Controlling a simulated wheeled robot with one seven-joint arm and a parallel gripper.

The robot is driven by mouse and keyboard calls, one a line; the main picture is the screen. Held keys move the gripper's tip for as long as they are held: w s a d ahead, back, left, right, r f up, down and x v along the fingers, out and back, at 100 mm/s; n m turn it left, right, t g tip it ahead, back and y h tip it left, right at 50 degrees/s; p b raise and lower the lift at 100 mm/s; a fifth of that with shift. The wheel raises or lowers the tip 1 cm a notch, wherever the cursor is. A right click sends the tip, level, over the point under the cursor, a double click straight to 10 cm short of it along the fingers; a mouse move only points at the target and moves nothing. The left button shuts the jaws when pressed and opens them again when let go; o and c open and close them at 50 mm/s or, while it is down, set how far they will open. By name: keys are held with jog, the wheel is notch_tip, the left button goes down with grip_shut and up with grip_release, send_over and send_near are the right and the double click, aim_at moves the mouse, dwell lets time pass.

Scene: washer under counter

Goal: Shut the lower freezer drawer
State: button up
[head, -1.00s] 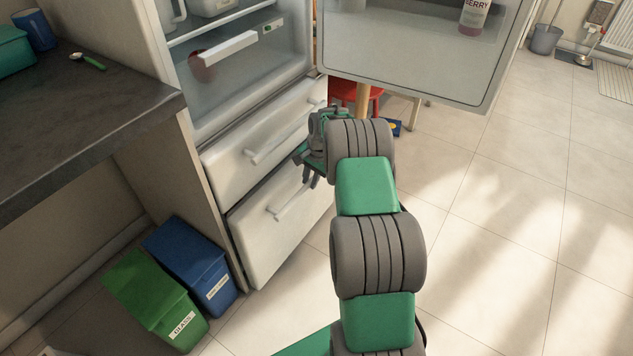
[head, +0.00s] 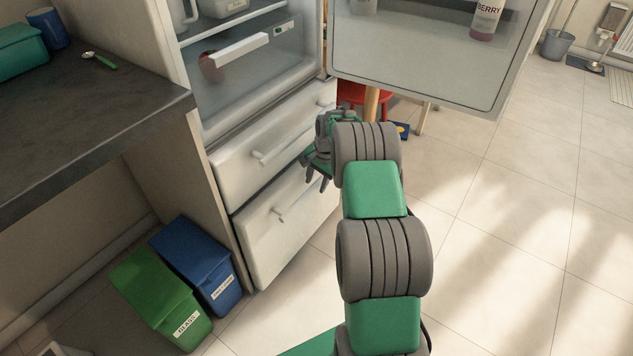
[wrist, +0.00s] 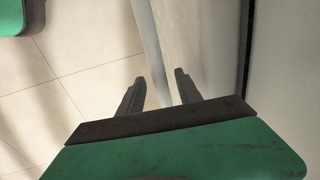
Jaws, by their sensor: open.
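The lower freezer drawer (head: 283,240) is a white front at the bottom of the fridge-freezer, with a pale bar handle (head: 287,207). It looks close to flush with the upper drawer (head: 240,160); any small gap is hard to tell. My gripper (head: 318,182) is in front of the right part of the drawer fronts, near the far end of the lower handle. In the wrist view my gripper (wrist: 158,90) is open, its fingers spread. A pale bar handle (wrist: 148,40) runs between them in the picture; contact cannot be told. The drawer face (wrist: 205,45) is at right.
The fridge door (head: 420,75) stands open above my arm. A dark counter (head: 90,120) is at left, with green (head: 160,300) and blue (head: 200,262) bins below. A red stool (head: 368,97) stands behind my arm.

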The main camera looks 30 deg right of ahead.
notch_tip(320, 180, up, 8)
jog(key=s+p, duration=0.1)
jog(key=p, duration=0.1)
jog(key=shift+s+d+f, duration=0.15)
jog(key=shift+s+d, duration=0.05)
jog(key=shift+d, duration=0.2)
